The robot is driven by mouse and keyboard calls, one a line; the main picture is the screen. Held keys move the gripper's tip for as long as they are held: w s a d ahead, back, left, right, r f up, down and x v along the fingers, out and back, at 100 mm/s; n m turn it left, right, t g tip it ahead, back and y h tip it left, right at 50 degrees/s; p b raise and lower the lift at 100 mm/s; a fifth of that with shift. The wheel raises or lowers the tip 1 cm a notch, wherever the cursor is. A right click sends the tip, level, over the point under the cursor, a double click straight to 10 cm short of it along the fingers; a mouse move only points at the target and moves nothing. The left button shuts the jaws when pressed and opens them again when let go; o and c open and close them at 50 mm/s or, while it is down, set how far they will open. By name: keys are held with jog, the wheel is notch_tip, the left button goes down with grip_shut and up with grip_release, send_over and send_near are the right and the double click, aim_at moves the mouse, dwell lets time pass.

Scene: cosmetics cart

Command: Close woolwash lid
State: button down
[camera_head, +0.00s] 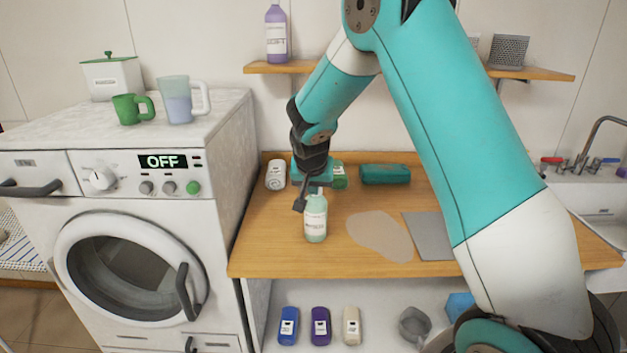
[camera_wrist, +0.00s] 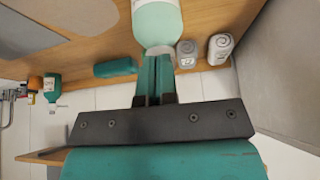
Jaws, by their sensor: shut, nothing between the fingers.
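The pale green bottle with a white label (camera_head: 316,222), likely the woolwash, stands upright near the front of the wooden worktop. My gripper (camera_head: 313,190) is above and behind its top and hides the lid. In the wrist view the bottle body (camera_wrist: 156,20) is at the top edge, with a pale neck or lid part (camera_wrist: 159,49) at the fingertips. My teal gripper fingers (camera_wrist: 156,62) are together with nothing between them. They touch or nearly touch that part; I cannot tell which. Whether the lid is open or shut is hidden.
Behind the bottle on the worktop (camera_head: 275,240) are a white bottle (camera_head: 275,176), a green container (camera_head: 339,178) and a teal case (camera_head: 385,174). A washing machine (camera_head: 125,265) stands left.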

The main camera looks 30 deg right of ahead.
jog(key=shift+r, duration=0.15)
jog(key=w+v, duration=0.1)
jog(key=v, duration=1.3)
jog(key=w+d+g+y+p, duration=0.2)
jog(key=w+d+p, duration=0.1)
jog(key=p, duration=0.1)
jog(key=p+x, duration=0.5)
jog(key=x, duration=0.6)
jog(key=shift+s+d, duration=0.15)
jog(key=shift+f, duration=0.7)
